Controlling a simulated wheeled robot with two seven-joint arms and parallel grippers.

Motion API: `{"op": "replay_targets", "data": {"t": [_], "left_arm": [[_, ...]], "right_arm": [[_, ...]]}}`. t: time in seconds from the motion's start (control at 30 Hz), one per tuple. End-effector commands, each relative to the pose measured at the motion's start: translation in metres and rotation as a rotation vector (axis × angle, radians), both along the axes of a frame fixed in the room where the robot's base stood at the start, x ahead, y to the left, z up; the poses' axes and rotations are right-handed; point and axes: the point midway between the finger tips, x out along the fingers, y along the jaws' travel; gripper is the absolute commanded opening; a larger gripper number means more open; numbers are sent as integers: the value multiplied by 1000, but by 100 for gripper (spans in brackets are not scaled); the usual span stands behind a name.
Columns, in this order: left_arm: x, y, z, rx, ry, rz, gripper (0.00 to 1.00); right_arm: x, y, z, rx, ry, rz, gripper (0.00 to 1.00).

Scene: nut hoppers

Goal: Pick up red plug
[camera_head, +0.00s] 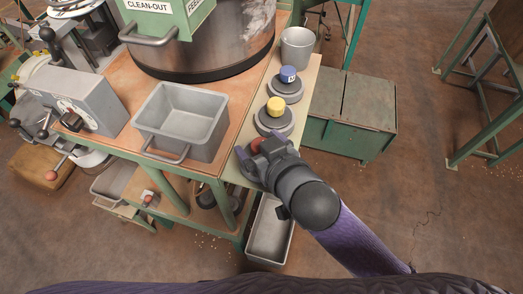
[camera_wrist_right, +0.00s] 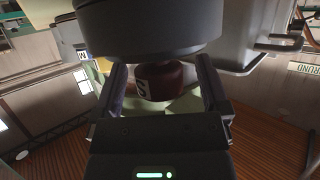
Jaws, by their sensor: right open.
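The red plug (camera_head: 257,145) is at the near end of the narrow side strip of the bench, partly hidden by my right gripper (camera_head: 262,155). In the right wrist view the dark red plug (camera_wrist_right: 155,82) has a white mark and meets a dark grey round base (camera_wrist_right: 150,30). My right gripper (camera_wrist_right: 160,100) is open there, one finger on each side of the plug, with gaps visible between. My left gripper is not in view.
A yellow plug (camera_head: 275,107) and a blue plug (camera_head: 288,75) stand on round bases farther along the strip. A grey cup (camera_head: 297,47) is behind them. A grey metal bin (camera_head: 154,131) sits left of the plugs.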

Motion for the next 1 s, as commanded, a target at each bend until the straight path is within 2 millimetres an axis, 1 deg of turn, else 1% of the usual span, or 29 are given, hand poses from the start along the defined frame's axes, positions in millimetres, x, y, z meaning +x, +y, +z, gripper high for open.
{"op": "replay_targets", "data": {"t": [0.03,0.1,0.3,0.33,0.37,0.4,0.47,0.5,0.67,0.7,0.77,1.0], "left_arm": [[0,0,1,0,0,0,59],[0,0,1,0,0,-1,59],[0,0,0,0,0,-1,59],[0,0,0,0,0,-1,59],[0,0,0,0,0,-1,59],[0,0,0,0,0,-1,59],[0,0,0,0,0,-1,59],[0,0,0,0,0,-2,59],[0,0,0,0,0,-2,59],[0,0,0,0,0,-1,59],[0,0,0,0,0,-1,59],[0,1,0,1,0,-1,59]], "right_arm": [[6,3,-2,0,0,-1,95],[11,6,-5,0,0,-1,95],[12,6,-6,0,1,0,95],[12,6,-6,0,1,0,91],[12,6,-6,0,1,0,84],[12,6,-6,0,1,0,76],[12,6,-6,0,1,-1,63],[12,6,-6,0,1,-1,55],[12,6,-6,0,1,-1,21],[12,6,-6,0,2,-1,12],[12,6,-6,0,2,-1,0],[12,6,-6,0,1,-1,0]]}}
